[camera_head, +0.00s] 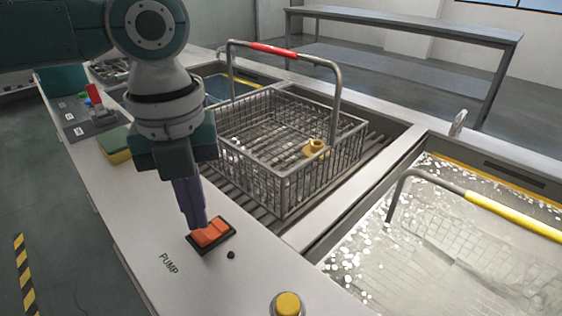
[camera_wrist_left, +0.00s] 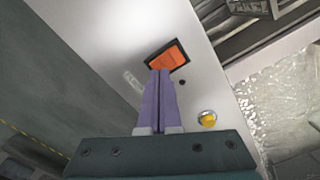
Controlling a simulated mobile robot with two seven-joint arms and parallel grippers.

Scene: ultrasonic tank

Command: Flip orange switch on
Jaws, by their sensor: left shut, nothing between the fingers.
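The orange switch (camera_head: 211,234) is a rocker in a black frame on the white counter, beside the printed word PUMP. It also shows in the left wrist view (camera_wrist_left: 168,56), just beyond the fingertips. My left gripper (camera_head: 201,226) comes down from above with its purple fingers shut and empty. Its tips are at the left part of the rocker and hide a little of it. I cannot tell whether they touch it. In the left wrist view the closed fingertips (camera_wrist_left: 160,72) overlap the near edge of the switch. My right gripper is not in view.
A wire basket (camera_head: 285,185) with a red-banded handle stands on a rack right of the arm. A yellow button (camera_head: 288,304) and a small black knob (camera_head: 231,255) are near the switch. A water tank (camera_head: 440,250) lies right. A sponge (camera_head: 116,147) sits behind left.

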